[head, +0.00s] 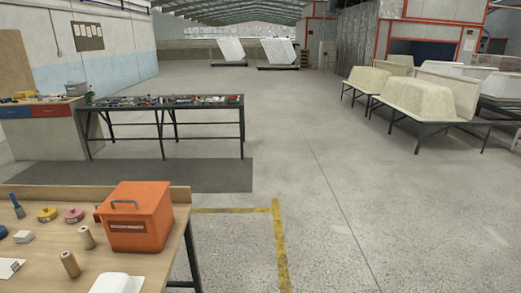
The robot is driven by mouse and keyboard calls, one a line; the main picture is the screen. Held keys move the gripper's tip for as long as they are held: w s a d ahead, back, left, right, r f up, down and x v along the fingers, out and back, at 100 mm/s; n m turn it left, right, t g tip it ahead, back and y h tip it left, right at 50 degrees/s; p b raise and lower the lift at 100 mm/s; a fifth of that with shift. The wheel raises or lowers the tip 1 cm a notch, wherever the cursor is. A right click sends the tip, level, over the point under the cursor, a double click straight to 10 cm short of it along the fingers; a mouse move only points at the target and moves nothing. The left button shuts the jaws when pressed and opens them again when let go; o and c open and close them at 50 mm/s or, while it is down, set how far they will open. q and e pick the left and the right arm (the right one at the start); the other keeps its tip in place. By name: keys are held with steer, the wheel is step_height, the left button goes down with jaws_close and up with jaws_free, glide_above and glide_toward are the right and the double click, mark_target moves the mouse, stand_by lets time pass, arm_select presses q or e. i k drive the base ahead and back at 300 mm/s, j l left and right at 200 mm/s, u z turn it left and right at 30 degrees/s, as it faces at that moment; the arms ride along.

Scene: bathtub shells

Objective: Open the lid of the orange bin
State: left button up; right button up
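The orange bin (140,222) stands on the wooden table at the lower left of the head view, near the table's right end. Its orange lid (143,197) appears closed on top. A grey handle (124,204) shows at the lid's left front, and a dark label is on the front face. The inside of the bin is hidden. Neither of my grippers is in view.
The wooden table (42,239) also holds tape rolls, thread cones and a white object (117,283) in front of the bin. A long workbench (165,103) with tools stands behind. Bathtub shells (418,97) rest on stands at right. The middle floor (350,200) is clear.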

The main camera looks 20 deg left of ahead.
mark_target(129, 198)
steer(key=i+u, duration=0.2)
steer(key=u, duration=0.3)
steer(key=i+l+u, duration=0.15)
steer(key=u, duration=0.35)
steer(key=i+l+u, duration=0.15)
steer(key=u, duration=0.35)
steer(key=i+l+u, duration=0.15)
steer(key=u, duration=0.25)
steer(key=i+l+u, duration=0.1)
steer(key=l+u, duration=0.2)
steer(key=u, duration=0.15)
steer(key=l+u, duration=0.4)
steer(key=i+l+u, duration=0.15)
steer(key=l+u, duration=0.3)
steer(key=i+l+u, duration=0.1)
steer(key=l+u, duration=0.35)
steer(key=j, duration=0.1)
